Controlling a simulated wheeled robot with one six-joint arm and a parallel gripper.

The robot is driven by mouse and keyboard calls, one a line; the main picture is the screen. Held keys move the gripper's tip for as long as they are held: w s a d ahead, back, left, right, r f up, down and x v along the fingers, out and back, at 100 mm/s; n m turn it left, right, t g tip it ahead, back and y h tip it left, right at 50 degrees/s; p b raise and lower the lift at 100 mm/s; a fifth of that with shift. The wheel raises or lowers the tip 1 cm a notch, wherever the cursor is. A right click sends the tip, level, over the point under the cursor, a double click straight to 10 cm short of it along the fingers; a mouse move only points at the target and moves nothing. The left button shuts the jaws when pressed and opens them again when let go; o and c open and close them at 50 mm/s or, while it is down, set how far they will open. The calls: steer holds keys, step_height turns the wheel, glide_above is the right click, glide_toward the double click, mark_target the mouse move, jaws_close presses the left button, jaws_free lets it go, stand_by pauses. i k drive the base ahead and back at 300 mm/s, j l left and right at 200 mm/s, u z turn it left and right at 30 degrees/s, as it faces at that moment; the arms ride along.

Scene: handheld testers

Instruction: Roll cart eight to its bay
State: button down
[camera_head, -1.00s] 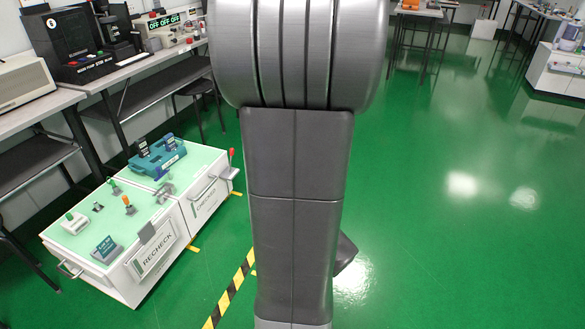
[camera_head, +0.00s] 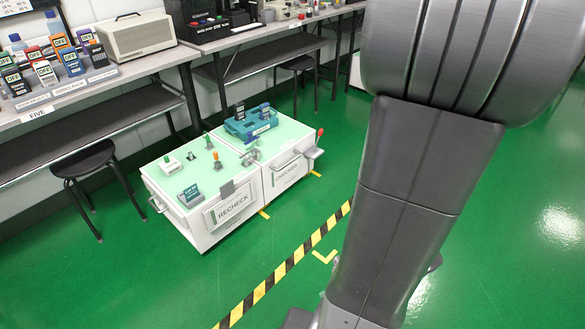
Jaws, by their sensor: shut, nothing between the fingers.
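A white cart (camera_head: 210,232) with a pale green top and a RECHECK front stands on the floor left of centre. A second white cart (camera_head: 291,176) marked CHECKED stands against its right end. I cannot read a number eight on either. The RECHECK top carries a small teal sign (camera_head: 190,195), too small to read, and several knobs and levers. A blue tray (camera_head: 250,125) with dark handheld testers sits on the CHECKED top. Yellow corner marks (camera_head: 325,257) lie on the floor in front. My gripper is out of view; only my grey arm links show at right.
A yellow-black striped line (camera_head: 284,270) crosses the floor before the carts. Benches along the wall hold testers in racks (camera_head: 60,80) and a beige device (camera_head: 135,36). Dark stools (camera_head: 88,165) stand by the benches. Green floor at right is clear.

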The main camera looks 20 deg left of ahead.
mark_target(285, 155)
steer(key=i+j+u, duration=0.15)
steer(key=i+j, duration=0.3)
steer(key=i+j+u, duration=0.15)
steer(key=i+j, duration=0.2)
steer(key=i, duration=0.15)
steer(key=i+j+u, duration=0.15)
steer(key=i+j, duration=0.15)
steer(key=i, duration=0.2)
